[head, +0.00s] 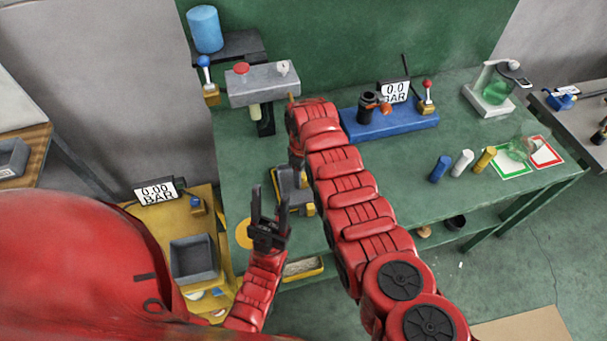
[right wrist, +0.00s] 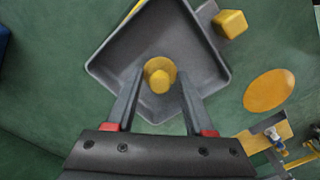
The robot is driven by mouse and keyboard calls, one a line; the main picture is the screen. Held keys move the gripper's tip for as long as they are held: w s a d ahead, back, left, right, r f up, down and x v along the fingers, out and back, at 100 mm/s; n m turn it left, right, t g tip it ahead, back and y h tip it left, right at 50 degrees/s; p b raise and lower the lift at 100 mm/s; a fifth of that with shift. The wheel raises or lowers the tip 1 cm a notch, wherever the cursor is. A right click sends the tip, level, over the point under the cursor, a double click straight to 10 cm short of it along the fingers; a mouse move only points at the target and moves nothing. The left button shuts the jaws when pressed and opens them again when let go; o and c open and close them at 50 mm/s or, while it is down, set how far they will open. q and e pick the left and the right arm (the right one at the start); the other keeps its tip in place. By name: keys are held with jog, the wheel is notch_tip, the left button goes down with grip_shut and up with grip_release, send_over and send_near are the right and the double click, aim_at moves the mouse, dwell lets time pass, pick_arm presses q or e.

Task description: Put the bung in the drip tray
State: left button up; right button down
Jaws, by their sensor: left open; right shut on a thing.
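The drip tray is a dark grey square tray with raised walls (right wrist: 112,62), filling the middle of the right wrist view. In the head view the tray (head: 291,184) lies on the green bench, partly covered by my right arm. My right gripper (right wrist: 161,78) is shut on the yellow round bung (right wrist: 159,66), which is over the tray's inside. I cannot tell whether the bung touches the tray floor. In the head view my right fingers and the bung are hard to make out. My left gripper (head: 270,197) is open and empty, fingers up, left of the tray.
A yellow block (right wrist: 230,23) stands close beside the tray, and an orange-yellow disc (right wrist: 269,91) lies farther off. A grey press-like stand (head: 262,85) and a blue fixture (head: 390,124) stand behind. Several small cylinders (head: 462,163) are at the right. The bench between is clear.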

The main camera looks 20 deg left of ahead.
aim_at(304, 175)
jog(key=shift+c, duration=1.4)
grip_release()
jog(key=shift+r, duration=0.1)
jog(key=shift+w+r, duration=0.1)
jog(key=shift+r, duration=0.25)
notch_tip(304, 175, up, 7)
jog(key=shift+r+b, duration=0.2)
jog(key=shift+b, duration=1)
notch_tip(304, 175, up, 4)
jog(key=p, duration=0.3)
